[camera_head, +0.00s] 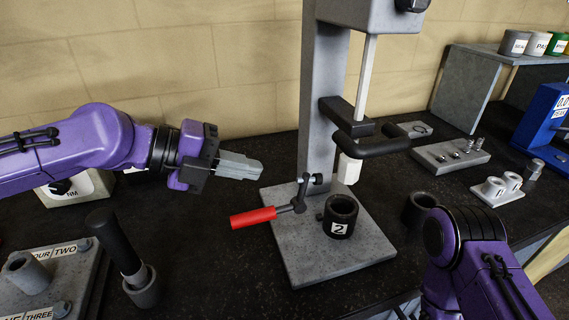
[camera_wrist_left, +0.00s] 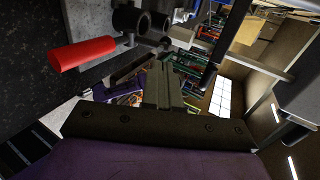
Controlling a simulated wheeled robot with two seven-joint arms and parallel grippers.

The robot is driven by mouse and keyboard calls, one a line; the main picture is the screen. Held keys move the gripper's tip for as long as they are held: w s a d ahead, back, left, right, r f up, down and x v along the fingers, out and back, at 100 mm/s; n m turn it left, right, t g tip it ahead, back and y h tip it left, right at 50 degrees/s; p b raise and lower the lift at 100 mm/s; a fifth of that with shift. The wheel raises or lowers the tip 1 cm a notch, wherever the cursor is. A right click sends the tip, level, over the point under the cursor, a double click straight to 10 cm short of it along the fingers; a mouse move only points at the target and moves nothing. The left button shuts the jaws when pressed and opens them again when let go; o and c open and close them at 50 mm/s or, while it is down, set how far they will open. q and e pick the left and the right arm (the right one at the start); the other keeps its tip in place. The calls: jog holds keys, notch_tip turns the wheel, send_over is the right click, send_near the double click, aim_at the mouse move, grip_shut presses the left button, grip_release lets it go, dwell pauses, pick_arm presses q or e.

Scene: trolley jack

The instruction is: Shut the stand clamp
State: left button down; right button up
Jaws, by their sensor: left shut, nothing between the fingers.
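The stand (camera_head: 318,110) is a grey column on a flat plate with a press arm and a white ram above. Its clamp has a red handle (camera_head: 253,217) that lies low and points left from a dark pivot (camera_head: 303,195). The red handle also shows at the upper left of the left wrist view (camera_wrist_left: 82,53). A dark cylinder marked 2 (camera_head: 340,217) stands on the plate beside the clamp. My left gripper (camera_head: 258,170) is shut and empty, above and behind the handle, apart from it. My right arm (camera_head: 468,250) shows at lower right; its gripper is out of view.
A dark upright rod in a socket (camera_head: 118,245) and a labelled plate (camera_head: 70,270) stand at the left front. A dark cup (camera_head: 420,207) is right of the stand. A grey block with small metal parts (camera_head: 450,155) lies farther right. The wall is close behind.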

pick_arm(q)
jog(key=r+p+x, duration=0.1)
jog(key=p+x, duration=0.1)
jog(key=x, duration=0.5)
jog(key=shift+d, duration=0.25)
jog(key=shift+w, duration=0.1)
